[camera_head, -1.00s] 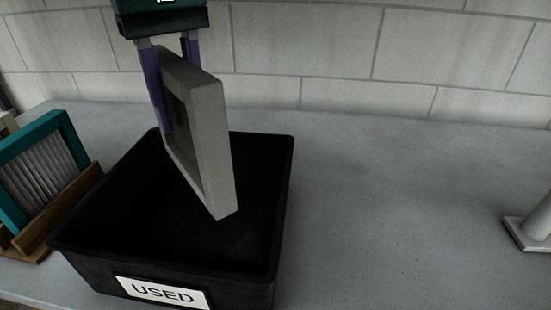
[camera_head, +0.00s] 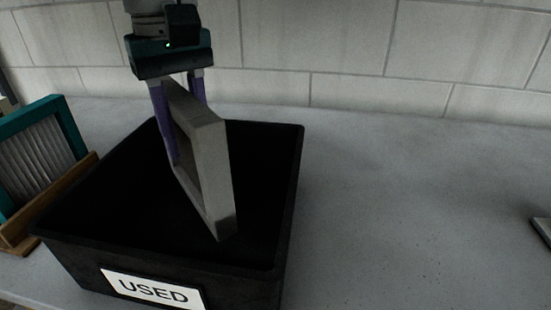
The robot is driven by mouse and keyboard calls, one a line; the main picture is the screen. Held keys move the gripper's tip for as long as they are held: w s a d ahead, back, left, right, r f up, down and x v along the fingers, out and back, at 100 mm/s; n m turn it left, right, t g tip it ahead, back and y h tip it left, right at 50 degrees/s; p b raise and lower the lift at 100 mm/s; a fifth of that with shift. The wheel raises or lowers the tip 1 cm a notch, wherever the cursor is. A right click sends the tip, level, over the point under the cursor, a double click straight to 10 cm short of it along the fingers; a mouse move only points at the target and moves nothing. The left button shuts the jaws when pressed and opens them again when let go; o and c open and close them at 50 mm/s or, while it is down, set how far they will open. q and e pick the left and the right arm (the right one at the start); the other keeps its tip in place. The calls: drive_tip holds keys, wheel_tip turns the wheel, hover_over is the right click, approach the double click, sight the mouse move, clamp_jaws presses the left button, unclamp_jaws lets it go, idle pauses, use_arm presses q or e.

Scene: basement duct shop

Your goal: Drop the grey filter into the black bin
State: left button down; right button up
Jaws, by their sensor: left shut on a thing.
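The grey filter (camera_head: 215,165) is a square frame held upright, seen nearly edge-on. My left gripper (camera_head: 186,130) comes down from above, its purple fingers shut on the filter's upper part. The filter hangs over the black bin (camera_head: 290,190), and its lower part appears to be inside the bin's opening. I cannot tell whether its lower corner touches the bin floor. The bin is open on top and bears a white label (camera_head: 152,289) reading "USED". My right gripper is not in view.
A teal-framed pleated filter (camera_head: 40,155) stands in a wooden rack (camera_head: 50,205) left of the bin. The grey bench (camera_head: 420,210) is clear to the right, except a grey object (camera_head: 541,230) at the right edge. A block wall (camera_head: 330,50) stands behind.

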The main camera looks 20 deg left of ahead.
sight(178, 96)
use_arm(q)
drive_tip(key=shift+c, duration=2.2)
unclamp_jaws()
drive_tip(key=shift+r, duration=0.2)
wheel_tip(178, 96, up, 7)
drive_tip(key=shift+r+b, duration=0.15)
drive_tip(key=shift+b, duration=0.25)
